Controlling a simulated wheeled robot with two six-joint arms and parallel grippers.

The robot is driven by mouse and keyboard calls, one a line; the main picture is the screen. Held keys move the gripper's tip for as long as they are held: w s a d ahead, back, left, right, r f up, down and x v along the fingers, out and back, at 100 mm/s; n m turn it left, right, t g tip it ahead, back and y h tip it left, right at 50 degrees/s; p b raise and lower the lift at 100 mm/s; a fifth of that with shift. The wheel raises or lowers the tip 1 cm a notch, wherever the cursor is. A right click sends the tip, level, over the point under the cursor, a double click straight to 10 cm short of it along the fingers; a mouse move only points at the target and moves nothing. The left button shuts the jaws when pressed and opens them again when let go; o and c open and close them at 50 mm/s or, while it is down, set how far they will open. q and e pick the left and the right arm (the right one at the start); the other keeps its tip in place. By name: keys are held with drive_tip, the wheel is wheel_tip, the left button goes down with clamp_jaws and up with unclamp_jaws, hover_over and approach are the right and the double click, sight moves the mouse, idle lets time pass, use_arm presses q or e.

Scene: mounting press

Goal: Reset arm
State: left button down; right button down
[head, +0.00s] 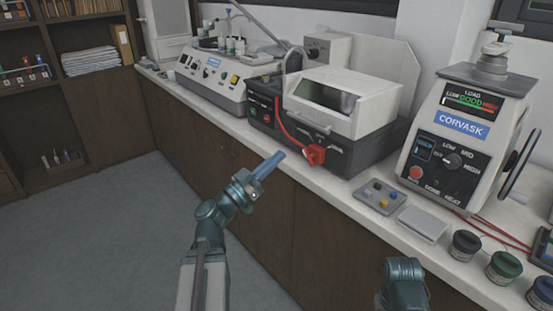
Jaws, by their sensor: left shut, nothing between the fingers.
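My left gripper (270,165) shows in the middle of the head view, at the end of my teal left arm. Its blue fingers are shut with nothing between them. It is in front of the bench edge, pointing up and right, and looks apart from the machines. Part of my right arm shows at the bottom right. Its gripper cannot be made out. The mounting press (462,145), labelled CORVASK, stands at the right of the bench with a load gauge, a dial and a handwheel on its side.
The white bench top (345,190) runs diagonally across. The floor at left is clear.

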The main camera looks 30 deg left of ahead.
idle(0.3)
use_arm(q)
drive_tip(key=s+d+f+m+g+h+p, duration=0.1)
drive_tip(key=d+f+g+p, duration=0.15)
drive_tip(key=d+g, duration=0.4)
drive_tip(key=d+f+m+g+h+p, duration=0.1)
drive_tip(key=d+f+g+p, duration=0.2)
drive_tip(key=d, duration=0.7)
drive_tip(key=s+d+f+m+g+h+p, duration=0.1)
drive_tip(key=d+g+p, duration=0.35)
drive_tip(key=d, duration=0.35)
drive_tip(key=s+d+f+g+y+p, duration=0.4)
drive_tip(key=s+d+g+p, duration=0.1)
drive_tip(key=s+p, duration=0.15)
drive_tip(key=s+a+r+n+g+y+p, duration=0.2)
drive_tip(key=s+y+p, duration=0.3)
drive_tip(key=y, duration=0.3)
drive_tip(key=shift+s+a+n+y, duration=0.4)
drive_tip(key=shift+s+n, duration=0.05)
drive_tip(key=shift+n, duration=0.25)
